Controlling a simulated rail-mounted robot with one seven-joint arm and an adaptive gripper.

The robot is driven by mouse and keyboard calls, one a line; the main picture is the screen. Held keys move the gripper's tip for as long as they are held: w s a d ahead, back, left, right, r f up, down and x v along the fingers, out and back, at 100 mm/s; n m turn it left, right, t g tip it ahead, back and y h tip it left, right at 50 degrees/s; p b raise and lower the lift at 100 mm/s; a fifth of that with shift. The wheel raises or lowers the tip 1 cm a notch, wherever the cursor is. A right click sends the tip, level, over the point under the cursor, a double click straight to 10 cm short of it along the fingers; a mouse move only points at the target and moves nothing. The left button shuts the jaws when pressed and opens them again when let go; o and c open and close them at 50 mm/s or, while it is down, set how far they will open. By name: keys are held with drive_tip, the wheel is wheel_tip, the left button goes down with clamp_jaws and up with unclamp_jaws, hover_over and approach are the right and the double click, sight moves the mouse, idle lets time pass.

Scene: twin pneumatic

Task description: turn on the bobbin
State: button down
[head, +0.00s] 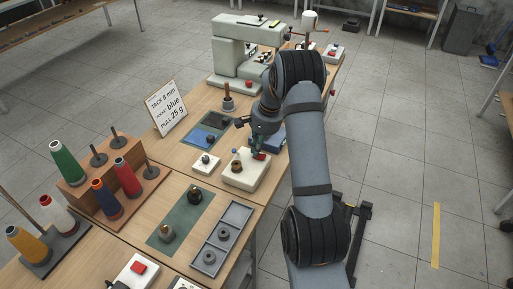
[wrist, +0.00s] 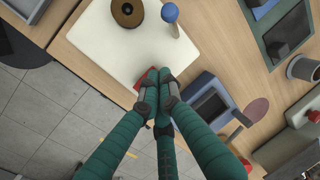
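The bobbin winder is a cream block (head: 250,176) on the wooden bench, just below the middle of the head view. It also fills the upper part of the wrist view (wrist: 105,40). A brown bobbin (wrist: 127,12) and a short lever with a blue ball (wrist: 170,14) stand on it. A red switch (wrist: 146,79) sits near its edge, partly hidden by my fingers. My gripper (wrist: 158,92) has its fingertips together, with nothing seen between them, over the switch end. I cannot tell whether the tips touch the switch.
A blue-grey tray (wrist: 208,103) lies close beside the winder. A small white block with a dark knob (head: 206,163) stands to its left.

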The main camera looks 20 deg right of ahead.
drive_tip(key=shift+s+d+f, duration=0.25)
drive_tip(key=shift+s+f, duration=0.05)
drive_tip(key=shift+f, duration=0.05)
drive_tip(key=shift+s+d+f+b, duration=0.1)
drive_tip(key=shift+s+d+b, duration=0.2)
drive_tip(key=shift+s+d, duration=0.35)
drive_tip(key=p+v, duration=0.2)
drive_tip(key=v, duration=1.2)
drive_tip(key=shift+d+r, duration=0.25)
drive_tip(key=shift+r, duration=0.05)
